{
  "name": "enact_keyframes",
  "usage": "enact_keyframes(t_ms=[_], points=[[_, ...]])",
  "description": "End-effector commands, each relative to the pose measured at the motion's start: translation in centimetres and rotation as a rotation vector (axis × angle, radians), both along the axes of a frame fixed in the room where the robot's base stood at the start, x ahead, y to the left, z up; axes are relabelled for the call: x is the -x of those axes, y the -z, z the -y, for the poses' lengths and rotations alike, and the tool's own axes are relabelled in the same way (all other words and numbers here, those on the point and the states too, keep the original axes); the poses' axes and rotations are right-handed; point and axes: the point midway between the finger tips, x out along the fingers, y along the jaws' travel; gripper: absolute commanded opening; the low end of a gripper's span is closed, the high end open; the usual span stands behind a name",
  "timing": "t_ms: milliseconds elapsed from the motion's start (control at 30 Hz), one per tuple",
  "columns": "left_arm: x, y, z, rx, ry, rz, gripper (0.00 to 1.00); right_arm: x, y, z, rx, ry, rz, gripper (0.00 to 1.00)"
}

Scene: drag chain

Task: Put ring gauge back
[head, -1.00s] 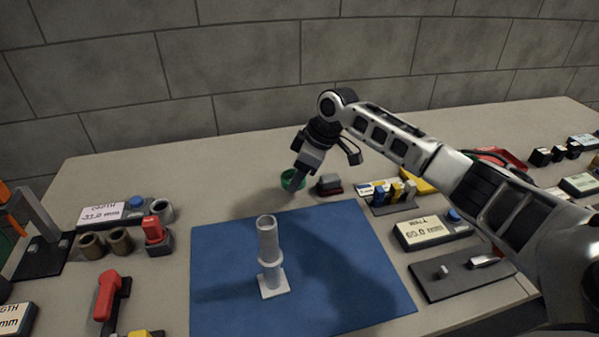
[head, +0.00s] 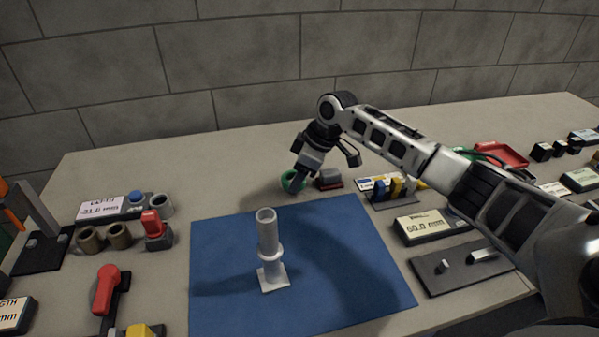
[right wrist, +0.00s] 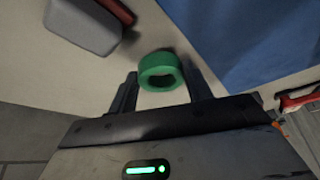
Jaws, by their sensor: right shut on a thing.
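The ring gauge is a green ring (head: 288,182) at the back edge of the blue mat, left of a small grey block. My right gripper (head: 296,186) reaches down to it from behind and is shut on it. In the right wrist view the green ring (right wrist: 160,72) sits between the two dark fingers (right wrist: 158,90). The fingers partly cover it in the head view. I cannot tell whether it touches the table. My left gripper is not in view.
A white flanged pipe (head: 268,250) stands upright on the blue mat (head: 350,270). The grey-and-red block (head: 329,179) is close to the right of the ring. Gauge blocks (head: 392,188) and a display box (head: 425,226) stand further right. Bushings (head: 105,238) and a red-handled clamp (head: 107,290) are at left.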

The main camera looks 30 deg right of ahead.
Motion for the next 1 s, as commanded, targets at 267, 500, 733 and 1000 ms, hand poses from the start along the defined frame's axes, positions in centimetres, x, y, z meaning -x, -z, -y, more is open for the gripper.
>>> enact_keyframes(t_ms=[267, 500, 733, 1000], points=[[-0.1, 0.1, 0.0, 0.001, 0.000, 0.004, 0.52, 0.0, 0.6, 0.0, -0.001, 0.000, 0.001, 0.21], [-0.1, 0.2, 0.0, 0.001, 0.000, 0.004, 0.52, 0.0, 1.0, 0.0, -0.001, 0.000, 0.001, 0.21], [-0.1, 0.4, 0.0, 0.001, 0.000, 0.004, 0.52, 0.0, 1.5, 0.0, -0.001, 0.000, 0.001, 0.21], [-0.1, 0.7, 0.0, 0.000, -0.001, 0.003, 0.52, 0.0, 2.0, 0.0, -0.001, 0.000, 0.001, 0.21]])
